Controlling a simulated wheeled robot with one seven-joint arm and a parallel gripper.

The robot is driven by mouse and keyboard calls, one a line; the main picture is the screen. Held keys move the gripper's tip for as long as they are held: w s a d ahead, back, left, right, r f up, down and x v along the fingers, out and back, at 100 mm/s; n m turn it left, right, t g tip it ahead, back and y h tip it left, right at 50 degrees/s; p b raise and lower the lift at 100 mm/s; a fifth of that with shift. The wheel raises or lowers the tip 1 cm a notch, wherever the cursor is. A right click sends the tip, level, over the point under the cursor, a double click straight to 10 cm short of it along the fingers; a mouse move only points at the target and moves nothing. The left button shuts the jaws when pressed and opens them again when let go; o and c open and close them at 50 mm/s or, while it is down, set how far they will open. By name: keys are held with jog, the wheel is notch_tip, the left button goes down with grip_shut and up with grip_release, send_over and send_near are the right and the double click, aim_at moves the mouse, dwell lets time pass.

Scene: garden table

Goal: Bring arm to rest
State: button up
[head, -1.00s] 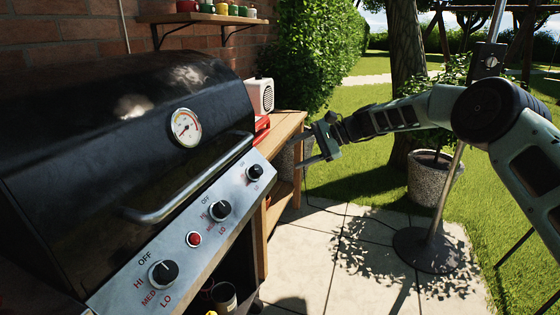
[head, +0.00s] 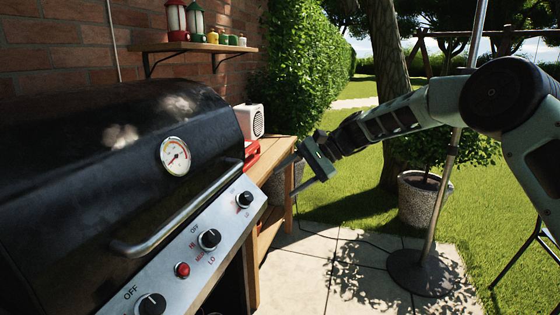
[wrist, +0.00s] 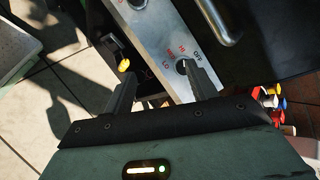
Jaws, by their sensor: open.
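My gripper (head: 296,175) is open and empty in the head view, at the end of my arm, which reaches in from the right. It hangs in the air near the right end of the wooden side table, to the right of the grill. In the wrist view, the two fingers of my gripper (wrist: 160,88) point toward the grill's control panel (wrist: 172,40), apart from each other with nothing between them. One fingertip overlaps a black knob in the picture; I cannot tell whether it touches.
The black grill (head: 80,170) with its steel handle (head: 180,215) fills the left. A wooden side table (head: 272,153) holds a white radio (head: 250,121) and a red item. A pole, a potted plant (head: 425,198) and paving lie to the right. A wall shelf (head: 190,46) holds lanterns and jars.

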jog(key=s+a+n+g+h, duration=0.1)
jog(key=s+a+n+h, duration=0.15)
jog(key=s, duration=0.85)
jog(key=s+a+n+h, duration=0.1)
jog(key=s+n+h, duration=0.25)
jog(key=s, duration=0.75)
jog(key=s+d+f+n+t+h, duration=0.15)
jog(key=s+d+n, duration=0.35)
jog(key=s, duration=0.6)
jog(key=s+d+f+n+t+h, duration=0.1)
jog(key=s+d+f+n+h, duration=0.15)
jog(key=s+d, duration=0.55)
notch_tip(320, 180, up, 13)
jog(key=s+a+n+p, duration=0.1)
jog(key=s+p, duration=0.1)
jog(key=p, duration=1.1)
jog(key=shift+s+r, duration=0.15)
jog(key=shift+s, duration=0.15)
